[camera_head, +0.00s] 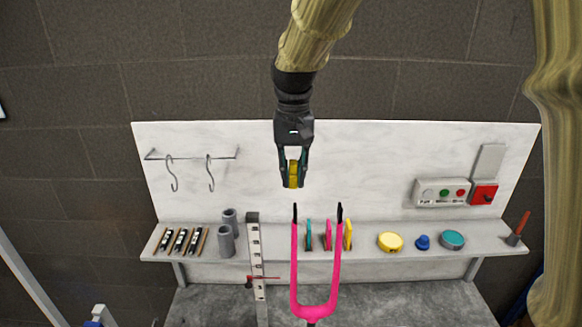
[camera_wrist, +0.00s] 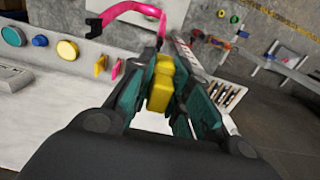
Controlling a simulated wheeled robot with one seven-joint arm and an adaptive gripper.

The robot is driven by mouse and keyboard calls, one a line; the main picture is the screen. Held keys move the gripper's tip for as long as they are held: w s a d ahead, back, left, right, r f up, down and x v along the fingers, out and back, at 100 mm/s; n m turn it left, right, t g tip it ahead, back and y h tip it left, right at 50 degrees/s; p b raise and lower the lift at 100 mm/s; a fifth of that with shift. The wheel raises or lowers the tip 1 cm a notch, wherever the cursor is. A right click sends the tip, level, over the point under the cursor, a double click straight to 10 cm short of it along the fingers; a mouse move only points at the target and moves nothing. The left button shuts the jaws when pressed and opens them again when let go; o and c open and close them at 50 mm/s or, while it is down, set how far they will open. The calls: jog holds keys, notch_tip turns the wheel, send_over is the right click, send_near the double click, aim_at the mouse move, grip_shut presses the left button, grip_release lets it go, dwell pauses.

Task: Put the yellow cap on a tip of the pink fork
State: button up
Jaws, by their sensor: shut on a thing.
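My gripper (camera_head: 293,178) is shut on the yellow cap (camera_head: 293,174), which sits between the fingertips and points downward. The cap also shows between the teal fingers in the wrist view (camera_wrist: 160,84). The pink fork (camera_head: 313,309) stands upright with two prongs and black tips. In the head view the cap appears just above the left black tip (camera_head: 295,213), with a small gap between them. The right black tip (camera_head: 340,212) is bare. In the wrist view the curved pink fork (camera_wrist: 125,9) shows beyond the gripper, partly cut off by the top edge.
Behind the fork, a shelf (camera_head: 370,255) holds teal, pink and yellow upright pieces, a yellow round tin (camera_head: 390,242), a blue knob (camera_head: 423,242) and a teal tin (camera_head: 452,239). Grey cylinders (camera_head: 226,242) and a upright ruler (camera_head: 257,270) stand left. A control box (camera_head: 441,193) is right.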

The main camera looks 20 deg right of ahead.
aim_at(295, 186)
jog(key=shift+s+d+r, duration=0.1)
jog(key=shift+s+r, duration=0.1)
jog(key=shift+s, duration=0.25)
jog(key=shift+s+d+r, duration=0.1)
jog(key=shift+s+r, duration=0.1)
jog(key=shift+s, duration=0.25)
jog(key=shift+w+f, duration=0.6)
jog(key=shift+w, duration=0.15)
jog(key=shift+w+f, duration=0.1)
jog(key=shift+f, duration=0.1)
jog(key=shift+s+f, duration=0.15)
jog(key=shift+s, duration=0.4)
jog(key=shift+s+f+b, duration=0.1)
jog(key=shift+f+b, duration=0.15)
jog(key=shift+b, duration=0.1)
jog(key=shift+w+f, duration=0.2)
jog(key=shift+f, duration=0.3)
jog(key=shift+w+f, duration=0.2)
jog(key=shift+f, duration=0.25)
jog(key=shift+s+f+b, duration=0.25)
jog(key=shift+f+b, duration=0.2)
jog(key=shift+f, duration=0.05)
jog(key=shift+w+f, duration=0.2)
